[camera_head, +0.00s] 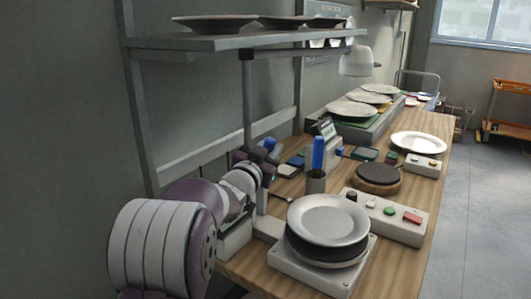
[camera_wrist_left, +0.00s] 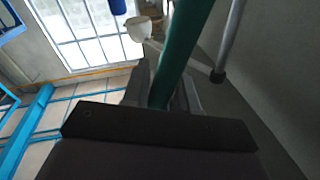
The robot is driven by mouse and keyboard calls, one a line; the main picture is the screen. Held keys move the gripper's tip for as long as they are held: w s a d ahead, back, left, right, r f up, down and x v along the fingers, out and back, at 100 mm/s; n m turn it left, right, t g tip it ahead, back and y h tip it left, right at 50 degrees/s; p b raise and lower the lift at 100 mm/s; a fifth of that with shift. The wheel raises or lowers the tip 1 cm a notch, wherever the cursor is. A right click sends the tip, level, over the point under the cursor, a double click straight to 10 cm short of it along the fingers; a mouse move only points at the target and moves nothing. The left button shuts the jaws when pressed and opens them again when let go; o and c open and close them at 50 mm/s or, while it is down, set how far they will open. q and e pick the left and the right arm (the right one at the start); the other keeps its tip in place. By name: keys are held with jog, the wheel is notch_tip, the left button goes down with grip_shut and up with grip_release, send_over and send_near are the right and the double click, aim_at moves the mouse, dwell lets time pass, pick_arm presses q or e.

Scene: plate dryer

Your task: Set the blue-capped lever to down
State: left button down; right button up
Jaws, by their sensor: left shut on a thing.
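The blue-capped lever shows in the head view as a small blue cap (camera_head: 270,144) at the end of my left arm, left of the table's middle. My left gripper (camera_head: 258,160) is at this cap, and its fingers are small and partly hidden there. In the left wrist view, a dark green bar (camera_wrist_left: 185,45) runs between the fingers of my left gripper (camera_wrist_left: 165,88), which are shut on it. It appears to be the lever's handle; its cap cannot be made out there. The lever's pivot is hidden. My right gripper is in neither view.
A white plate stack (camera_head: 328,220) on a pale base stands at the front. A shelf (camera_head: 240,42) with plates hangs above my left arm.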

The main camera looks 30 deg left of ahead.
pick_arm(q)
jog(key=shift+d, duration=0.15)
jog(key=c, duration=1)
grip_release()
jog(key=shift+d+r, duration=0.1)
jog(key=shift+d, duration=0.05)
jog(key=shift+o, duration=0.2)
jog(key=s+d+f, duration=0.1)
jog(key=s, duration=1.1)
jog(key=shift+s+d+f, duration=0.15)
jog(key=shift+s+d, duration=0.05)
jog(key=shift+s, duration=0.05)
